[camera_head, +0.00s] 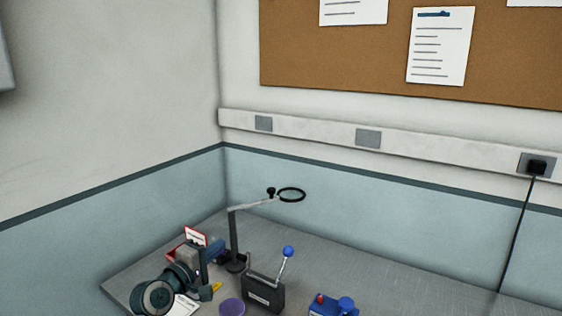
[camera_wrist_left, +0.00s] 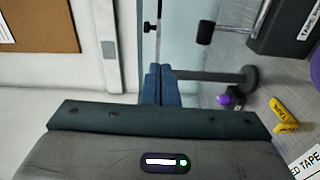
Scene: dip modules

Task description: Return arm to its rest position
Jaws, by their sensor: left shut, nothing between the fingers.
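My left arm comes in at the lower left of the head view, bent over the left end of the bench. Its gripper (camera_head: 217,249) has blue fingers that point right, close to the dark post of the magnifier stand (camera_head: 234,240). In the left wrist view the two blue fingers of the gripper (camera_wrist_left: 160,72) lie together, shut with nothing between them. The stand's round base (camera_wrist_left: 250,78) shows beyond them; I cannot tell the exact gap. My right gripper is not in view.
A black box with a blue-knobbed lever (camera_head: 264,293), a purple round item (camera_head: 231,307) and a blue device (camera_head: 333,308) stand on the grey bench (camera_head: 400,285). A red-edged sign (camera_head: 196,237) is behind my arm. A yellow item (camera_wrist_left: 285,113) lies near the stand.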

